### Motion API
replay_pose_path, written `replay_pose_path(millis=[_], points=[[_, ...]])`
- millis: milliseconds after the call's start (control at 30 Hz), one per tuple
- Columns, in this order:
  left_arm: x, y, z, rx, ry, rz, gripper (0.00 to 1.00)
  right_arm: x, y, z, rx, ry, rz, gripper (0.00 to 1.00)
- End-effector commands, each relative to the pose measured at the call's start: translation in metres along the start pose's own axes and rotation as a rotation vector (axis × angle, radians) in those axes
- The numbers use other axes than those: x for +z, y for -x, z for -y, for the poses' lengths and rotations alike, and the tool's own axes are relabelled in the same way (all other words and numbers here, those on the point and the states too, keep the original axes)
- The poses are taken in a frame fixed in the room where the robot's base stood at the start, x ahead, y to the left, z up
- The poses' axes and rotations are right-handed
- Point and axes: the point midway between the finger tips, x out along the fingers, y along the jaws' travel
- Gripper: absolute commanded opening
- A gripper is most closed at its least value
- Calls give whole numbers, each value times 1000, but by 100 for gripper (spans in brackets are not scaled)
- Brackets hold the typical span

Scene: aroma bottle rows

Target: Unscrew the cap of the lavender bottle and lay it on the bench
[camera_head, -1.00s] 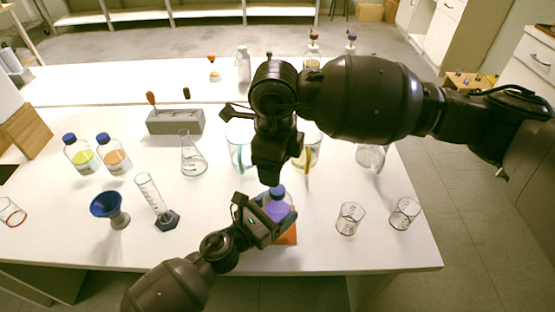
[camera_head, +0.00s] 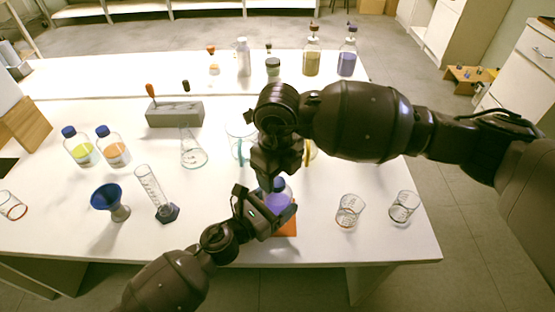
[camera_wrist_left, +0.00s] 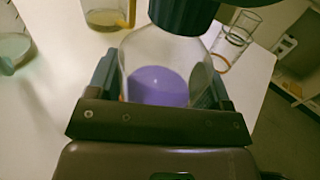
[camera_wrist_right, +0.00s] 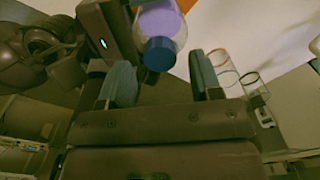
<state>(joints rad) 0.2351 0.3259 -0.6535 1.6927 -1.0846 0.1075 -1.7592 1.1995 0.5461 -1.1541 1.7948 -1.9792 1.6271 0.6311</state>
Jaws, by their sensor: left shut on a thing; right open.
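The lavender bottle (camera_wrist_left: 158,82) is a clear round bottle with purple liquid, and its blue cap (camera_wrist_right: 160,54) is on its neck. In the head view the bottle (camera_head: 277,203) stands upright over an orange patch on the bench (camera_head: 215,225). My left gripper (camera_head: 268,212) is shut around the bottle's body, one finger on each side in the left wrist view. My right gripper (camera_wrist_right: 160,60) is open, its fingertips on either side of the cap with gaps visible. In the head view my right gripper (camera_head: 272,180) comes from above and partly hides the cap.
Two beakers (camera_head: 350,211) (camera_head: 404,207) stand to the right. A graduated cylinder (camera_head: 155,193), blue funnel (camera_head: 110,202) and conical flask (camera_head: 192,150) stand to the left. Two blue-capped bottles (camera_head: 78,147) (camera_head: 113,147) are farther left. Glassware behind is partly hidden by my right arm.

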Motion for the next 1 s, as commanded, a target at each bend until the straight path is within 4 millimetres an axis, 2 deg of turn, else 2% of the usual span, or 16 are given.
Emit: replay_pose_path(millis=[200, 567, 900, 1000], points=[[0, 0, 0, 0, 0, -1, 7, 0, -18, 0, 0, 0, 0, 59], [0, 0, 0, 0, 0, -1, 7, 0, -21, 0, 0, 1, 1, 59], [0, 0, 0, 0, 0, -1, 7, 0, -21, 0, 0, 1, 0, 8], [0, 0, 0, 0, 0, -1, 7, 0, -21, 0, 0, 1, 0, 7]])
